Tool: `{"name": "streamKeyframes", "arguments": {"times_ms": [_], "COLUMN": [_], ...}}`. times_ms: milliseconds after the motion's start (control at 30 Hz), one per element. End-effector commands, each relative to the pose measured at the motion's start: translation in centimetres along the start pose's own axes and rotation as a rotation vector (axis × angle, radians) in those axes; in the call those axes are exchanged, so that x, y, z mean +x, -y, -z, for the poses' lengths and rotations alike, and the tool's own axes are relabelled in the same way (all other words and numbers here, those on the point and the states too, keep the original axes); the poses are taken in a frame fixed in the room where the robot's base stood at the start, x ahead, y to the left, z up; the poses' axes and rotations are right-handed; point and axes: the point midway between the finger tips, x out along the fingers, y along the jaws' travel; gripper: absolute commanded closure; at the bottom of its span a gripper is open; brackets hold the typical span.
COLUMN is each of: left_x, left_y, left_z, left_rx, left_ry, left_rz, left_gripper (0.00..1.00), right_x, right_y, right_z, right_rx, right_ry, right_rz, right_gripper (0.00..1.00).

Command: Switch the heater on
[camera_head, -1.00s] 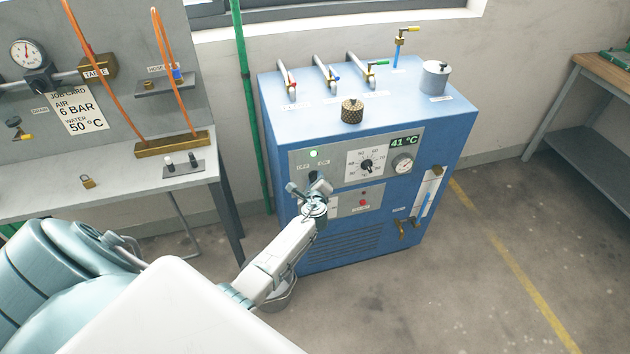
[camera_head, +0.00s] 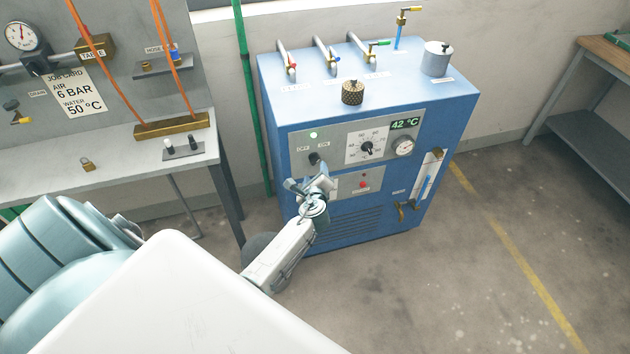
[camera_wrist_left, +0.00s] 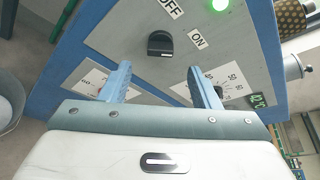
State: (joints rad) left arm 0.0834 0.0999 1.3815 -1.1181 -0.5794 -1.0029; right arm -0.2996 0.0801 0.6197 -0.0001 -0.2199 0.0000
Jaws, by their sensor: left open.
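The heater is a blue cabinet (camera_head: 395,95) with a grey front panel. Its black rotary switch (camera_head: 315,158) sits between the OFF and ON labels, below a lit green lamp (camera_head: 313,135). In the left wrist view the switch knob (camera_wrist_left: 160,44) is ahead of the fingers, and the ON label (camera_wrist_left: 198,38) and green lamp (camera_wrist_left: 219,4) are beyond it. The display (camera_head: 405,124) reads 42 °C. My left gripper (camera_head: 308,187) is open and empty, just below the switch and apart from it; it also shows in the left wrist view (camera_wrist_left: 162,84). My right gripper is not in view.
A temperature dial (camera_head: 367,148) and a gauge (camera_head: 403,146) are right of the switch, with a red button (camera_head: 363,184) below. Floor to the right is clear.

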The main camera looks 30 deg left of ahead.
Motion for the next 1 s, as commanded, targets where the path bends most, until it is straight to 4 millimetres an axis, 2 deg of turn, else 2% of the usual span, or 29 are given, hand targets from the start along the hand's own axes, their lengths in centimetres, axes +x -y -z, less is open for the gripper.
{"name": "streamKeyframes", "arguments": {"times_ms": [100,300,867,967,1000], "left_x": [-1.9,-3.5,-3.6,-3.6,-3.6], "left_y": [-0.1,0.0,-0.1,-1.1,-2.1], "left_z": [0.1,0.0,0.0,0.8,1.6], "left_rx": [-0.001,0.0,0.0,-0.018,-0.036], "left_ry": [-0.001,0.0,-0.001,-0.019,-0.037], "left_rz": [-0.001,0.0,-0.001,-0.015,-0.03], "left_gripper": [0.44,0.44,0.44,0.44,0.44], "right_x": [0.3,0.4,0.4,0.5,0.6], "right_y": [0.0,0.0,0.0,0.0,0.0], "right_z": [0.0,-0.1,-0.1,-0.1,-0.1], "right_rx": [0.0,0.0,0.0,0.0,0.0], "right_ry": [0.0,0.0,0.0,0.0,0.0], "right_rz": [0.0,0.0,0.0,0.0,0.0], "right_gripper": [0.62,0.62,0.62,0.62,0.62]}}
